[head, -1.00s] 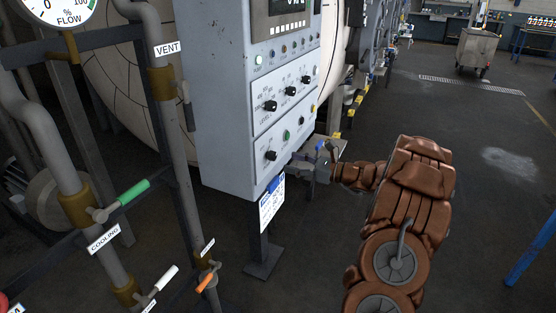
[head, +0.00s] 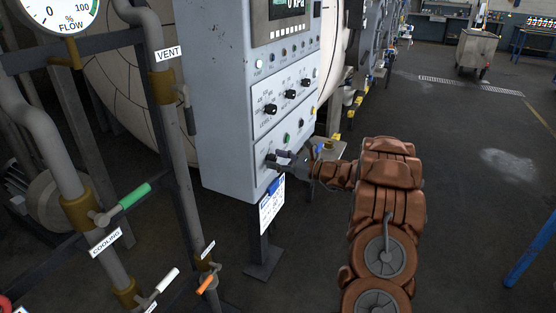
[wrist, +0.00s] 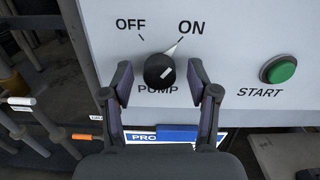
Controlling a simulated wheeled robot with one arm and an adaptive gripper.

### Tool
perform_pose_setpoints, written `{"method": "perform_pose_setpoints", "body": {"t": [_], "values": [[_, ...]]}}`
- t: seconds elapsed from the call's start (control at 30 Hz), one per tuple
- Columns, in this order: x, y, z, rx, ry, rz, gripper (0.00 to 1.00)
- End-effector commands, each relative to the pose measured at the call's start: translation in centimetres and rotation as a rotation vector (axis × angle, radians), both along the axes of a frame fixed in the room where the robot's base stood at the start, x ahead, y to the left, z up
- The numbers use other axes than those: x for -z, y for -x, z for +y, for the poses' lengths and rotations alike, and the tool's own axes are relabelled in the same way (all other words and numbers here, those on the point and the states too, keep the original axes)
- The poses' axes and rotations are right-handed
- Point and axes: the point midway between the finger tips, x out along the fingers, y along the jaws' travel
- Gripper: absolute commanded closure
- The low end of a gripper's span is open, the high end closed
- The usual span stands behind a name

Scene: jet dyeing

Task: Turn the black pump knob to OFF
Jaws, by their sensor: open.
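The black pump knob (wrist: 159,70) sits on the grey panel above the label PUMP in the wrist view. Its white pointer is turned toward ON, at upper right; OFF is printed at upper left. My gripper (wrist: 160,80) is open, one finger on each side of the knob, with small gaps visible on both sides. I cannot tell how deep the fingertips reach. In the head view my gripper (head: 284,158) is at the lower part of the control box (head: 222,110) and hides most of the knob.
A green START button (wrist: 278,69) is right of the knob. Several other knobs (head: 290,94) are higher on the panel. A clipboard sheet (head: 271,205) hangs below the box. Pipes with a green-handled valve (head: 134,195) stand at left. Open floor lies to the right.

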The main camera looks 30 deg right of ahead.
Motion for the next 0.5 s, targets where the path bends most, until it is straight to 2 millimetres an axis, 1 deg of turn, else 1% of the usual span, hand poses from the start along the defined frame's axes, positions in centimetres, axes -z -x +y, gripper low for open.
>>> {"method": "perform_pose_setpoints", "body": {"t": [0.13, 0.5], "values": [[0.0, 0.02, -0.01, 0.0, 0.0, 0.0, 0.41], [-0.01, 0.04, -0.03, 0.0, 0.0, 0.0, 0.8]]}}
